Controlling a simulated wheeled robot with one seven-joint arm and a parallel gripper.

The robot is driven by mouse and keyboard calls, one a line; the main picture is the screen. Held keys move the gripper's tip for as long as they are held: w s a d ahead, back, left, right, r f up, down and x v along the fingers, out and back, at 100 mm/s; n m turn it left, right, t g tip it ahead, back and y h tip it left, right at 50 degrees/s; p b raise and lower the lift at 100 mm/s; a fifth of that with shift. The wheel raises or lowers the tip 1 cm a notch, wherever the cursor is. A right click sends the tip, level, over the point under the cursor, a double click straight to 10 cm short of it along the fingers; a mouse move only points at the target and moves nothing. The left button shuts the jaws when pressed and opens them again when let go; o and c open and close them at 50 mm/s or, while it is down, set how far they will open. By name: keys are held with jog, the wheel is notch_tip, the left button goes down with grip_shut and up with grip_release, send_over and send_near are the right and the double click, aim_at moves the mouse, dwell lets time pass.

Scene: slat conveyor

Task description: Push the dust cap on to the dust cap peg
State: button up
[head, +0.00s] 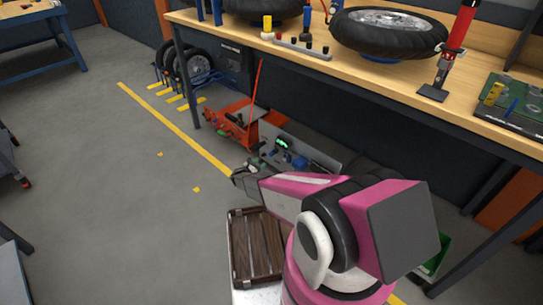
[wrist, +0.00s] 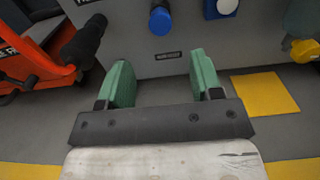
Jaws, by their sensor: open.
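My gripper (wrist: 161,75) is open, its two green fingers apart with nothing between them. They point at a grey upright panel (wrist: 145,65). A blue round-ended part (wrist: 160,20) stands out from the panel above the gap, over a small dark label too blurred to read. To its right is a blue part with a white face (wrist: 222,8). I cannot tell which of these is the dust cap or its peg. In the head view, my gripper (head: 243,178) is small and dark, beside the panel (head: 318,163) under the workbench.
A yellow part (wrist: 303,50) is at the right. A brown slatted surface (head: 256,250) lies below my arm. The workbench (head: 370,80) overhangs the panel.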

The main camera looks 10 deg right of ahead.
aim_at(270, 155)
jog(key=shift+r, duration=0.1)
jog(key=shift+x, duration=4.5)
grip_shut()
jog(key=shift+s+a, duration=0.1)
jog(key=shift+v, duration=2.85)
